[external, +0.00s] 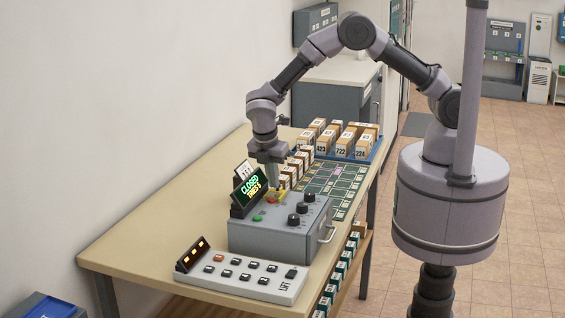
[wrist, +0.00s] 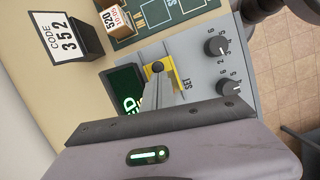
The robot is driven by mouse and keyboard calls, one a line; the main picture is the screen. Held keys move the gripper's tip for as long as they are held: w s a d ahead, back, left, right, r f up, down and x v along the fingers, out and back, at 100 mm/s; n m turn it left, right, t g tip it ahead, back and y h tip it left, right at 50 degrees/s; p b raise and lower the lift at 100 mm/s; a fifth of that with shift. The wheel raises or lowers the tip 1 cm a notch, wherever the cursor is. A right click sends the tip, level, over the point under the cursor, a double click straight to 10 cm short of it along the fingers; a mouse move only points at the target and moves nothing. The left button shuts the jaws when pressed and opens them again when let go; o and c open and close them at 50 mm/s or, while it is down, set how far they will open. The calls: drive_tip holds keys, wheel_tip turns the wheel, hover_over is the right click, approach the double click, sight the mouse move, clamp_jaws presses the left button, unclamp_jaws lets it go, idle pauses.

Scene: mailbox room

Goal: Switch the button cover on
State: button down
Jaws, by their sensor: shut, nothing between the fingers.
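The grey control box (external: 273,240) stands on the table and carries a yellow part (external: 281,195), likely the button cover, on its top. The yellow part also shows in the wrist view (wrist: 156,67), beside a "SET" label. My gripper (external: 273,186) points down at it, with the fingers shut and empty. In the wrist view my fingertips (wrist: 158,78) overlap the yellow part and hide some of it. I cannot tell whether they touch it, or whether the cover is up or down. A display (external: 250,190) on the box reads "CLOSED" in green.
Black knobs (external: 303,207) and a green button (external: 257,217) are on the box close to my gripper. A white keypad panel (external: 245,275) lies in front. A code card (wrist: 62,37) stands behind the display. Boxed parcels (external: 345,140) fill the table's far end.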

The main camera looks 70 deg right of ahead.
drive_tip(key=d, duration=0.3)
drive_tip(key=shift+a+p, duration=0.15)
drive_tip(key=shift+p, duration=0.15)
drive_tip(key=a, duration=0.1)
drive_tip(key=a+r+p, duration=0.2)
drive_tip(key=a, duration=0.1)
drive_tip(key=shift+w+r, duration=0.1)
drive_tip(key=shift+w, duration=0.25)
drive_tip(key=p+v, duration=0.1)
drive_tip(key=v, duration=0.8)
drive_tip(key=shift+s+d, duration=0.1)
drive_tip(key=shift+d, duration=0.05)
